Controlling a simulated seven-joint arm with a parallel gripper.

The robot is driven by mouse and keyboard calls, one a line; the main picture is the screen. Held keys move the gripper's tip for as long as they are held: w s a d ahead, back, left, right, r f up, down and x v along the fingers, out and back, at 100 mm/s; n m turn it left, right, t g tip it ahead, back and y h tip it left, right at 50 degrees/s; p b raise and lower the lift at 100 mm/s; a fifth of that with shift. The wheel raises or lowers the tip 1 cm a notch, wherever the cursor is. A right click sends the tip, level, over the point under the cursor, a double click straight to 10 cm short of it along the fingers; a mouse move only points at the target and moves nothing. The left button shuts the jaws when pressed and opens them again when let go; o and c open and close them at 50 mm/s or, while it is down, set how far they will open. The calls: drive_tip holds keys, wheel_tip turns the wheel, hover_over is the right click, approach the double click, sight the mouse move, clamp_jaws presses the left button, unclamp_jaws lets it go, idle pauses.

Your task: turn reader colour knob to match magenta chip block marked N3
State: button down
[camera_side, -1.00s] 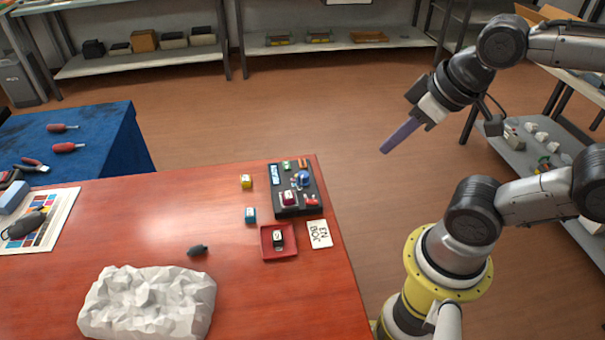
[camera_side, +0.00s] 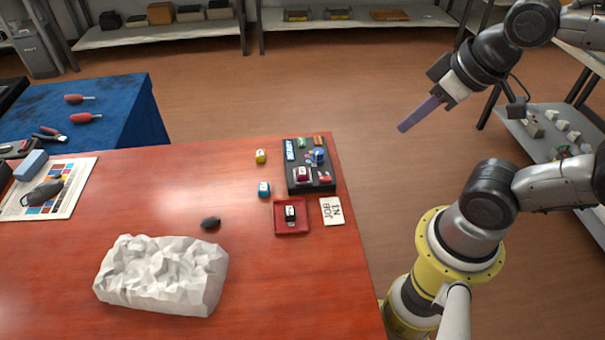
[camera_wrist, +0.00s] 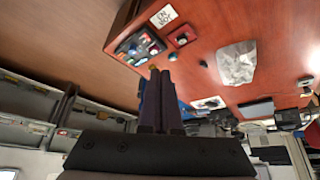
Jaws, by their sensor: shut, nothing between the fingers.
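The black reader (camera_side: 309,187) lies near the table's right edge, with a lit blue display at its upper left. A magenta block (camera_side: 303,174) with a pale top sits in it; I cannot read its mark. A blue rounded part (camera_side: 318,155), seemingly the colour knob, stands at the reader's upper right; its pointing is too small to tell. My gripper (camera_side: 402,128) is shut and empty, in the air right of the table and well away from the reader. In the wrist view, the closed fingers (camera_wrist: 160,72) point toward the table; the reader (camera_wrist: 138,47) is just beyond them.
A yellow block (camera_side: 261,156) and a cyan block (camera_side: 264,189) stand left of the reader. A crumpled white mass (camera_side: 162,275) and a dark bulb (camera_side: 211,223) lie front left.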

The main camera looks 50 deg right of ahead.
drive_tip(key=c, duration=1.2)
unclamp_jaws()
drive_tip(key=o, duration=0.7)
drive_tip(key=w+r+n, duration=0.1)
drive_tip(key=w+r, duration=0.2)
drive_tip(key=w, duration=0.2)
drive_tip(key=shift+w+d+r+n, duration=0.2)
drive_tip(key=shift+r+n, duration=0.1)
drive_tip(key=shift+r, duration=0.1)
drive_tip(key=g, duration=0.6)
hover_over(318, 151)
wheel_tip(318, 151, down, 20)
drive_tip(key=r, duration=0.1)
wheel_tip(318, 151, down, 13)
drive_tip(key=shift+f, duration=0.15)
